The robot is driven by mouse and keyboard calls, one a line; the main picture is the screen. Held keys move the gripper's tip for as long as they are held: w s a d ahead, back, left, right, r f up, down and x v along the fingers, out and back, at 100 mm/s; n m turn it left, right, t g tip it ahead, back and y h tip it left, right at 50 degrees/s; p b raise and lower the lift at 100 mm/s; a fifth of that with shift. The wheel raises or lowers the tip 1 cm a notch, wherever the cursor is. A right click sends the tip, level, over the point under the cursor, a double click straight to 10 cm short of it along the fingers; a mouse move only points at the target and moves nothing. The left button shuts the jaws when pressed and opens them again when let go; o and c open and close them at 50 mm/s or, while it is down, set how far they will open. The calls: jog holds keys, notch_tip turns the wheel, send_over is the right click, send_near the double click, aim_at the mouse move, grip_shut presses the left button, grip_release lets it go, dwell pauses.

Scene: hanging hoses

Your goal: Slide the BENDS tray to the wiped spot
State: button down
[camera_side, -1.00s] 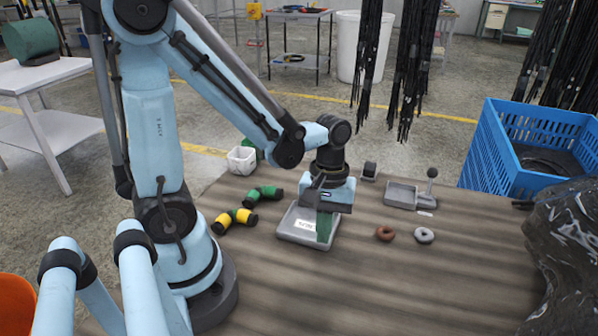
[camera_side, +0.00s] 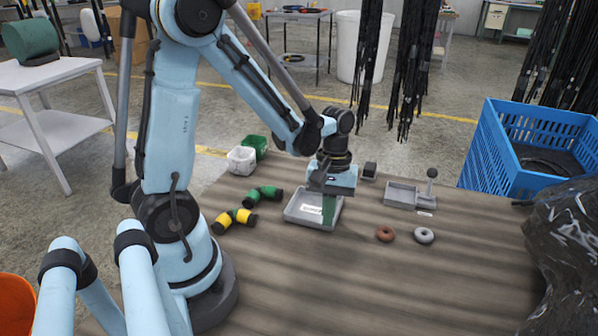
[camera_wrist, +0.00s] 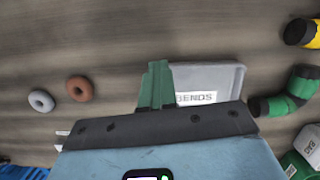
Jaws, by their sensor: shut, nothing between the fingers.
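In the wrist view the fingers (camera_wrist: 155,86) overlap the tray's left end. I cannot tell whether they are inside it or against its wall. I cannot make out a distinct wiped spot.
Green (camera_side: 262,194) and yellow (camera_side: 234,219) pipe bends lie left of the tray. A brown ring (camera_side: 385,234) and a grey ring (camera_side: 424,235) lie to the right. The front bench is clear.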

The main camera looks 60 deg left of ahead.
jog(key=w+a, duration=0.2)
jog(key=a, duration=0.1)
jog(key=w+a, duration=0.2)
jog(key=a, duration=0.1)
jog(key=w+a, duration=0.2)
jog(key=a, duration=0.1)
jog(key=shift+w+f, duration=0.25)
jog(key=shift+w, duration=0.1)
jog(key=shift+r, duration=0.1)
jog(key=shift+r, duration=0.65)
